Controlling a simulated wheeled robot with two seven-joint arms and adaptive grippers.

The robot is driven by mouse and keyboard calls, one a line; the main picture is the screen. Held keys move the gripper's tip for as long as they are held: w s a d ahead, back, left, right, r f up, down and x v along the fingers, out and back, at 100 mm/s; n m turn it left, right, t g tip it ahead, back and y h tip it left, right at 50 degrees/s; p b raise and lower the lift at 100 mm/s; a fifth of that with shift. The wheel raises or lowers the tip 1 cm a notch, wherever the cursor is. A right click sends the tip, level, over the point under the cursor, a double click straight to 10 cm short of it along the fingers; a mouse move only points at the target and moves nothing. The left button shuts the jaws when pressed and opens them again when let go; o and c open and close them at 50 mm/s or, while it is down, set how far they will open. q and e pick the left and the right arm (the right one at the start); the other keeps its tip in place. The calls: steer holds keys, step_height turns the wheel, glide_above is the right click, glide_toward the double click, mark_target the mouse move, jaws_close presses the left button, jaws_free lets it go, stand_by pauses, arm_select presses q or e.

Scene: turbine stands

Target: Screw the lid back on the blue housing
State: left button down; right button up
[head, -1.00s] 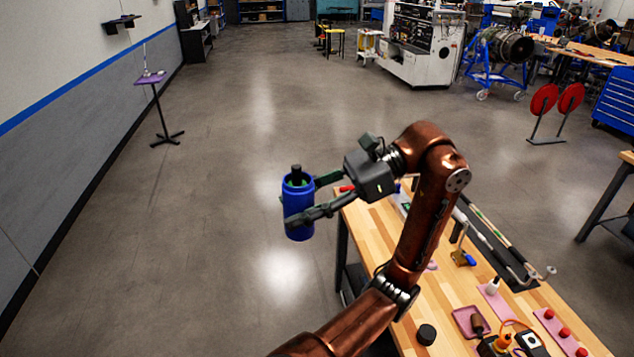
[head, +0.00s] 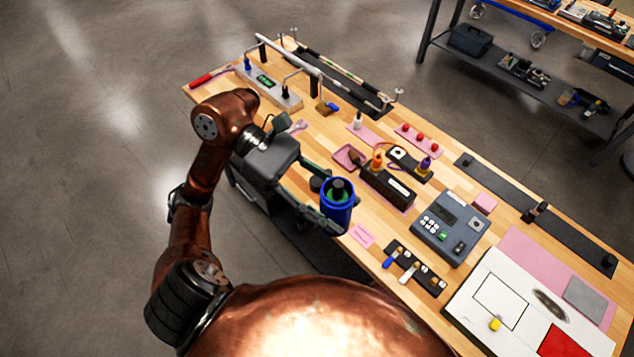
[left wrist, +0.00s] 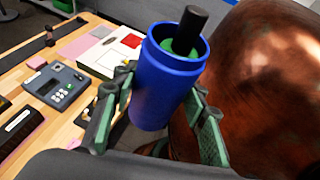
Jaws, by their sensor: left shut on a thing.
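The blue housing (head: 337,212) is an upright cylinder with an open top. Green material and a black cylindrical piece (head: 338,188) show inside it, and the black piece sticks up past the rim. My left gripper (head: 325,208) is shut around the housing's sides and holds it at the table's near edge. In the left wrist view the housing (left wrist: 162,90) sits between the two fingers, slightly tilted in the picture. My right gripper is not in view.
The wooden workbench (head: 222,92) carries a black box (head: 387,187), a grey keypad device (head: 450,228), a small black rack (head: 414,268) and a white board (head: 500,300). A rail (head: 345,80) stands at the back. Open floor lies left.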

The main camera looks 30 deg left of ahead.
arm_select(q)
steer(key=w+a+f+n+t+y+b, duration=0.2)
steer(key=w+f+n+t, duration=0.2)
steer(key=f, duration=0.6)
steer(key=w+a+f+n+t+y+b, duration=0.2)
steer(key=w+f+n+t, duration=0.2)
steer(key=w+f, duration=0.4)
steer(key=w+a+f+n+t+y+b, duration=0.2)
steer(key=w+f, duration=0.4)
steer(key=f, duration=0.7)
steer(key=shift+w+a+f+n+t+y+b, duration=0.4)
steer(key=shift+a+n+t+b, duration=0.2)
steer(key=shift+n+t, duration=0.45)
